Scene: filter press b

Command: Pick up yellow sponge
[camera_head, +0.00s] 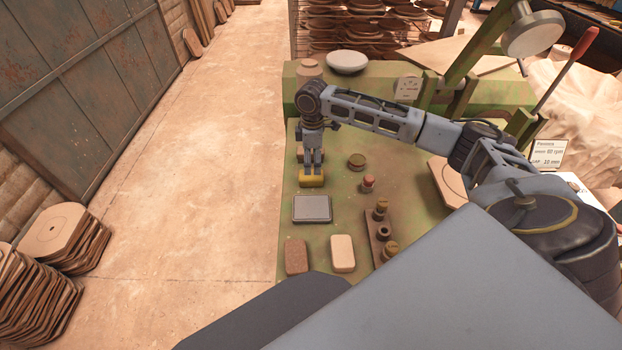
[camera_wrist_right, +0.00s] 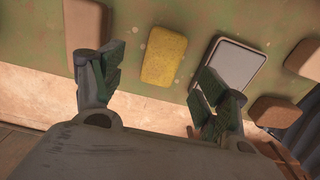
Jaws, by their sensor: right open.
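The yellow sponge (camera_head: 312,181) lies on the green bench top, near its left edge, in the head view. In the right wrist view the sponge (camera_wrist_right: 165,56) is a rounded yellow block. My right gripper (camera_head: 313,169) points down over the sponge in the head view, and its fingers partly cover the sponge's far side. In the right wrist view my right gripper (camera_wrist_right: 160,82) is open, with nothing held between its fingers, and the sponge shows beyond and between the two fingers. I cannot tell whether the fingers touch it. My left gripper is not in view.
A grey-topped tray (camera_head: 312,221) lies just nearer than the sponge. A brown block (camera_head: 296,257) and a beige block (camera_head: 343,254) are nearer still. A rack with several knobs (camera_head: 383,236) and a red-topped knob (camera_head: 367,183) stand right. Open floor (camera_head: 200,170) lies left of the bench.

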